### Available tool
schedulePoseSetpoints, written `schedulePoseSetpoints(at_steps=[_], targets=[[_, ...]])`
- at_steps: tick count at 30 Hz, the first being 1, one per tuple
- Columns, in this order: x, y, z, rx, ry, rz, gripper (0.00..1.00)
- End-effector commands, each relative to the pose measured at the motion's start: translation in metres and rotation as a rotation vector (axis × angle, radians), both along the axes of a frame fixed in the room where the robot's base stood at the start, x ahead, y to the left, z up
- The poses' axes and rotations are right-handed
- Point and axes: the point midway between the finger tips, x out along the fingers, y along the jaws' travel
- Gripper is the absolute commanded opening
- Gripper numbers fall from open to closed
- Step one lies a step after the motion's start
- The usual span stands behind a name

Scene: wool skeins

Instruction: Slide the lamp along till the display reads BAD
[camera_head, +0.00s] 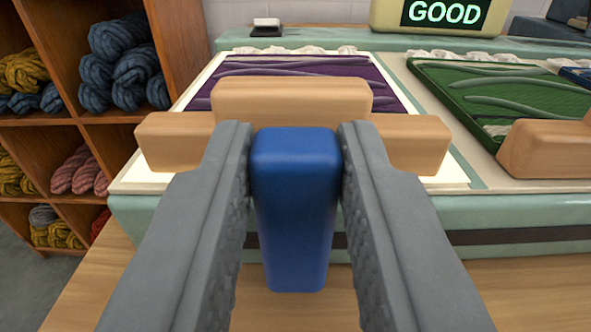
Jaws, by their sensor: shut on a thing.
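The lamp (290,98) is a light wooden block with a blue handle (295,215) facing me. It lies across the near part of a purple knitted panel (300,68), and a bright glow shows on the white border around its lower edge. My gripper (296,145) is shut on the blue handle, one grey finger on each side. The display (446,13) stands at the back in a cream case and reads GOOD in green letters. The lamp hides the near part of the purple panel.
To the right, a green knitted panel (495,85) has another wooden block (548,150) on its near end. A shelf (125,195) of wool skeins stands at the left. A small dark box with a white top (267,27) sits at the back. The pale green bench edge (500,212) runs in front.

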Motion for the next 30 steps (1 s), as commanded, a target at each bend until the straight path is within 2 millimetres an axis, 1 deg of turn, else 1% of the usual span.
schedulePoseSetpoints(at_steps=[4, 7, 15, 21, 24, 30], targets=[[0.0, -0.015, 0.0, -0.001, 0.0, -0.003, 0.0], [0.0, -0.032, 0.0, -0.001, 0.0, -0.004, 0.0], [-0.001, -0.091, 0.0, -0.001, 0.001, -0.006, 0.0], [0.0, -0.129, 0.0, -0.001, 0.001, -0.004, 0.0], [0.0, -0.143, 0.0, -0.001, 0.0, -0.003, 0.0], [0.0, -0.159, 0.0, 0.0, 0.001, -0.002, 0.0]])
